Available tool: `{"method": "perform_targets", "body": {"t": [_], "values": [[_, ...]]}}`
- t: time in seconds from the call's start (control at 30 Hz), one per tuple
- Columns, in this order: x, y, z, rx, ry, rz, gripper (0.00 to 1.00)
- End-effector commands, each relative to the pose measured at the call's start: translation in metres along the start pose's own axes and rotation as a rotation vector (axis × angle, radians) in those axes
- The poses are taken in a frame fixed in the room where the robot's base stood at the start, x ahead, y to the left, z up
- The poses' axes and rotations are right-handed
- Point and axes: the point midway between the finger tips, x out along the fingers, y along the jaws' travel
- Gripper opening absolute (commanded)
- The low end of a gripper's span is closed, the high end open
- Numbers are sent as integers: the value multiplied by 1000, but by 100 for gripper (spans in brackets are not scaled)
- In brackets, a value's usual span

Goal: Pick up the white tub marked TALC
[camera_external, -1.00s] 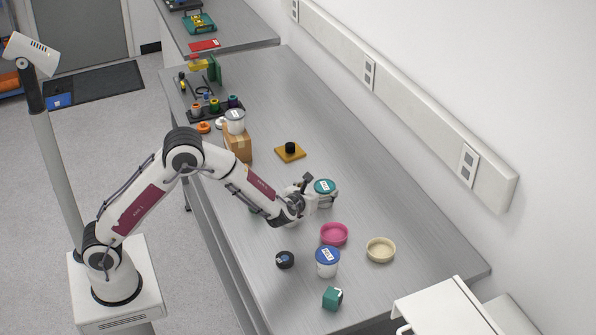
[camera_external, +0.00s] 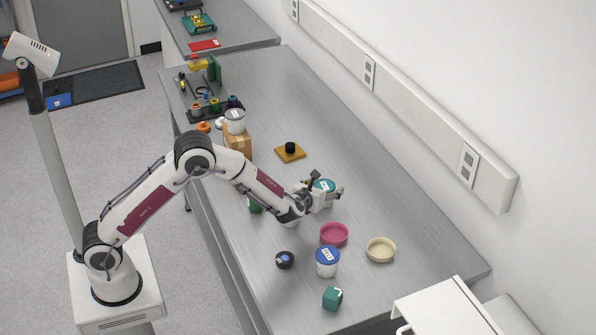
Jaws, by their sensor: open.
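Several white tubs are in view, and their small labels cannot be read surely, so I cannot tell which one says TALC. One with a blue lid (camera_external: 327,264) stands upright at the front of the bench. One with a teal lid (camera_external: 324,186) is partly hidden by my gripper. One with a blue-marked lid (camera_external: 235,124) stands on a cardboard box. My gripper (camera_external: 338,191) is open, in front of or over the teal-lidded tub; I cannot tell whether it touches it. Another whitish thing (camera_external: 291,223) is mostly hidden under my wrist.
A pink dish (camera_external: 334,234), a cream dish (camera_external: 381,250), a dark round item (camera_external: 285,260) and a teal block (camera_external: 333,298) lie near. A yellow pad with a black knob (camera_external: 290,151) lies further back. A green item (camera_external: 255,206) shows beside my forearm.

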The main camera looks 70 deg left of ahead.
Motion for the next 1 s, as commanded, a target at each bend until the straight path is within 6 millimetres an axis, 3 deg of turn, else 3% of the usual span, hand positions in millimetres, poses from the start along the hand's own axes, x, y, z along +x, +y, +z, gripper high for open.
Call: {"method": "perform_targets", "body": {"t": [0.6, 0.77, 1.0], "values": [[5, 0, 0, 1, 0, 1, 68], [5, 0, 0, 1, 0, 1, 26], [5, 0, 0, 0, -1, 1, 25]]}}
